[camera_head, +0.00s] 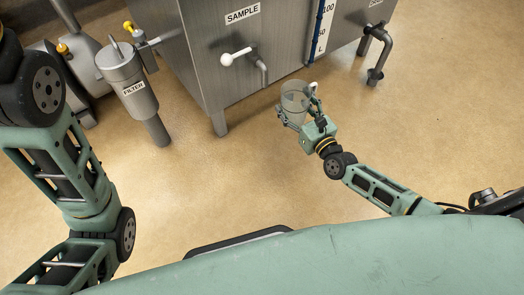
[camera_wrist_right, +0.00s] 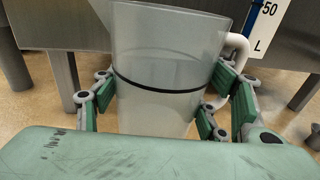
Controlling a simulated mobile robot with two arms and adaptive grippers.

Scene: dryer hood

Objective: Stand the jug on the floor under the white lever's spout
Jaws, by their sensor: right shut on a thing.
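The clear jug (camera_head: 294,101) is held upright in my right gripper (camera_head: 301,119), in front of the steel tank. In the right wrist view the jug (camera_wrist_right: 165,75) fills the middle, with a dark band around it and a white handle at its right. The gripper's green fingers (camera_wrist_right: 165,108) close on both its sides. The white lever (camera_head: 235,56) is on the tank front under the SAMPLE label, left of the jug. Its spout (camera_head: 263,76) is a bent steel pipe pointing down. The jug is apart from the spout. My left arm shows at the left, but its gripper is out of view.
The steel tank (camera_head: 203,62) stands on legs at the back. A FILTER canister (camera_head: 133,92) is at the left. Another bent pipe (camera_head: 378,66) is at the tank's right. The tan floor (camera_head: 215,185) in front is clear.

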